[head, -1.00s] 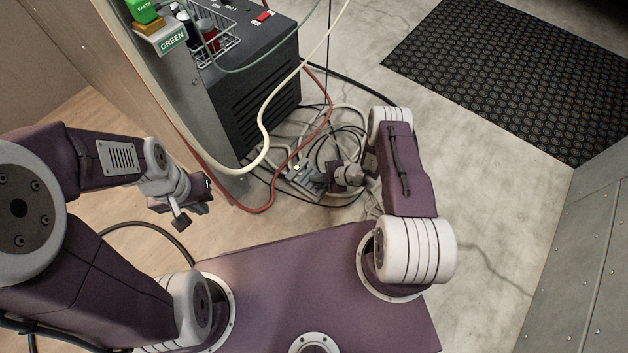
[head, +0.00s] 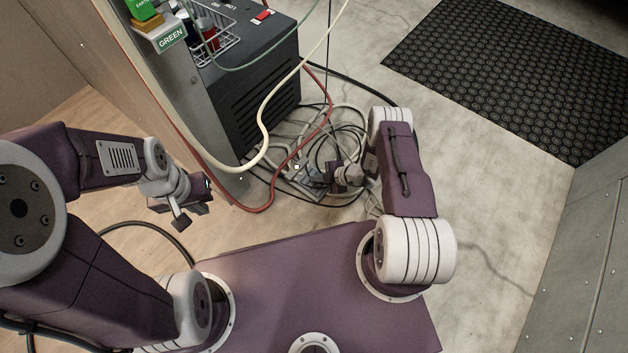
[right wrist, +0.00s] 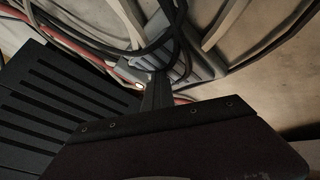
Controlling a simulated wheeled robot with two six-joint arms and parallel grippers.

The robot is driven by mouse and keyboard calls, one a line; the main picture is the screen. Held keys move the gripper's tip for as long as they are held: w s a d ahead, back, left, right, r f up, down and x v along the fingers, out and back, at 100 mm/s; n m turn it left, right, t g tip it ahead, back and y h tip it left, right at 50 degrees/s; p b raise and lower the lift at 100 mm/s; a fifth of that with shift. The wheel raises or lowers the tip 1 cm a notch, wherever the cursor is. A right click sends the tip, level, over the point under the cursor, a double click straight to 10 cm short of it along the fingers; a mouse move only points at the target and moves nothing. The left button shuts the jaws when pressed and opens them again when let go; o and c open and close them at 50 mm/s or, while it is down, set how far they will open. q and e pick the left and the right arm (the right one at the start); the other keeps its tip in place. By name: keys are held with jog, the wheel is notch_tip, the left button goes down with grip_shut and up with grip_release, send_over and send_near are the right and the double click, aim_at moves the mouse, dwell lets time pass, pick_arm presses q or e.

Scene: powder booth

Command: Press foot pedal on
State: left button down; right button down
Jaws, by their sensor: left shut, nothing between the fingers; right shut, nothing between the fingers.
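A grey, pedal-like unit (head: 303,182) lies on the floor among tangled cables, beside the dark machine, with a small pale spot on its left. It also shows in the right wrist view (right wrist: 205,64), partly covered by cables and my gripper. My right gripper (head: 324,182) is shut and empty, low over the right side of this unit. In the right wrist view its dark finger (right wrist: 157,92) points at the unit; I cannot tell whether it touches. My left gripper (head: 180,216) is shut and empty, off to the left, well away from the unit.
A dark vented machine (head: 255,105) stands just behind the unit. A red hose (head: 285,168), a cream hose (head: 263,125) and several black cables loop around it. A black studded mat (head: 515,75) lies at upper right. The concrete floor between is clear.

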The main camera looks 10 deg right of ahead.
jog(key=shift+s+f, duration=0.1)
jog(key=shift+f, duration=0.1)
jog(key=shift+r+p, duration=0.2)
jog(key=shift+p, duration=0.1)
jog(key=shift+r+p, duration=0.3)
jog(key=shift+r, duration=0.05)
notch_tip(320, 180, up, 6)
jog(key=p, duration=0.5)
jog(key=shift+f, duration=0.25)
